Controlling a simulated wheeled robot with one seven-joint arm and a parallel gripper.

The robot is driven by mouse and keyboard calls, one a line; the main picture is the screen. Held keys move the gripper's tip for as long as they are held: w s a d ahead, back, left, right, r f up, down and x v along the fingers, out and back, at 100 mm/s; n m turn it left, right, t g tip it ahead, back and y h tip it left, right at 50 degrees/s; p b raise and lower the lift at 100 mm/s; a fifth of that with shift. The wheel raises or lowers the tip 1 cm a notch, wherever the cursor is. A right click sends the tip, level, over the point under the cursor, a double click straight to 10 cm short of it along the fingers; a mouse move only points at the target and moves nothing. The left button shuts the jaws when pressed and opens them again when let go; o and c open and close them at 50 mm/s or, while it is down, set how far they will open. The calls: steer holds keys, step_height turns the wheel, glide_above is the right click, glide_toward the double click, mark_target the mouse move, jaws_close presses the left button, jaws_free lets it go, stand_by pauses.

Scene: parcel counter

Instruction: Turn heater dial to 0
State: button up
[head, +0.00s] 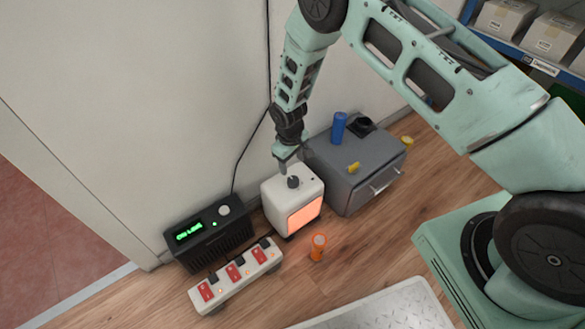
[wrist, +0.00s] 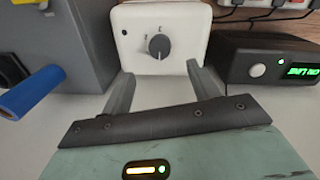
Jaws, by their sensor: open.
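The heater (head: 291,205) is a small white box with a glowing orange front panel, standing on the wooden floor by the wall. Its dark grey round dial (head: 293,182) is on top. In the wrist view the dial (wrist: 159,46) shows a light pointer line, with small marks beside it too small to read. My gripper (head: 283,167) is just above the heater, close to the dial. In the wrist view my gripper (wrist: 155,75) is open and empty, its two fingers apart on either side below the dial. I cannot tell whether a finger touches the heater.
A grey drawer cabinet (head: 352,176) stands right of the heater, with a blue cylinder (head: 339,128) and yellow pieces on it. A black box with green display (head: 208,236) stands left. A power strip (head: 236,277) and an orange bottle (head: 318,247) are in front.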

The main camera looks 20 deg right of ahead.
step_height(320, 180, up, 8)
steer(key=p, duration=0.1)
steer(key=shift+s+a+p, duration=0.15)
steer(key=shift+a+p, duration=0.05)
steer(key=shift+p, duration=0.1)
steer(key=shift+f, duration=0.1)
